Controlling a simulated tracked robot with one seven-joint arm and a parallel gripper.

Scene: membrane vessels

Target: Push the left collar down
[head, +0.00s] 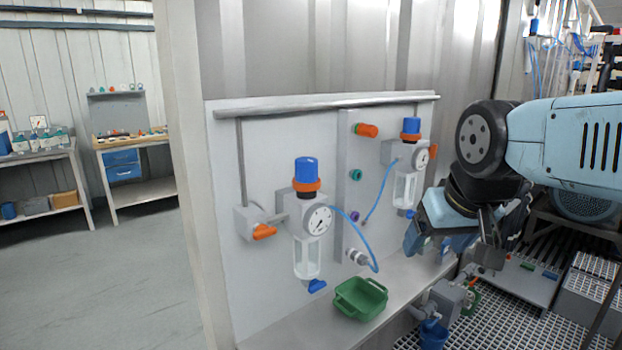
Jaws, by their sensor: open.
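The left collar (306,185) is an orange ring around the base of a blue knob (306,168) on the left regulator. A round gauge (318,221) and a clear bowl (307,260) sit below it. The right regulator has a similar orange collar (410,136) under its blue knob (411,124). My gripper (488,252) is at the right, partly hidden by my arm's own links, well apart from the left collar. It is open, and I see nothing held in it.
An orange-handled valve (263,232) is left of the left regulator. A blue hose (364,237) loops at its right. A green tray (360,299) stands on the ledge below. An overhead pipe (320,104) crosses the panel top. The floor at left is clear.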

